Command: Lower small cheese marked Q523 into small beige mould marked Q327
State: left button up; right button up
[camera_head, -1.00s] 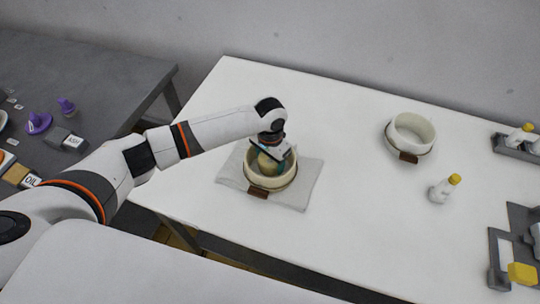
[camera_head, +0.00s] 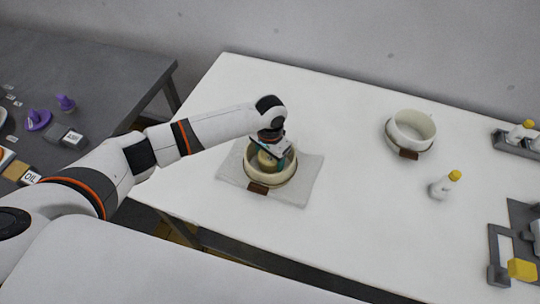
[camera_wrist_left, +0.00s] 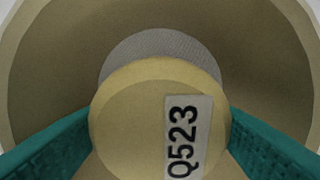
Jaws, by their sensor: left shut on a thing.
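The small cheese (camera_wrist_left: 125,120) is a pale yellow round with a white label reading Q523 in the left wrist view. My left gripper (camera_head: 272,158) is shut on it, with a teal finger on each side of the cheese. The cheese is inside the beige mould (camera_head: 288,176), which stands on a grey cloth; in the left wrist view the mould's wall (camera_wrist_left: 60,60) surrounds the cheese. A grey mesh-like floor patch shows beyond the cheese. The mould's brown tag faces front; its writing is too small to read. My right gripper is not in view.
The cloth (camera_head: 305,180) lies on the white table (camera_head: 340,220). A second pale mould (camera_head: 420,122) with a brown tag and a yellow-capped bottle (camera_head: 441,188) stand to the right. Grey holders are at the right edge. A dark table (camera_head: 100,75) is at left.

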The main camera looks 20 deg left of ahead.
pick_arm(q)
jog(key=shift+f+b, duration=0.35)
jog(key=shift+f, duration=0.4)
dwell(0.3)
jog(key=o, duration=1.2)
jog(key=shift+o, duration=0.2)
jog(key=shift+r, duration=0.1)
notch_tip(320, 180, up, 12)
jog(key=shift+f+b, duration=0.1)
jog(key=shift+b, duration=0.6)
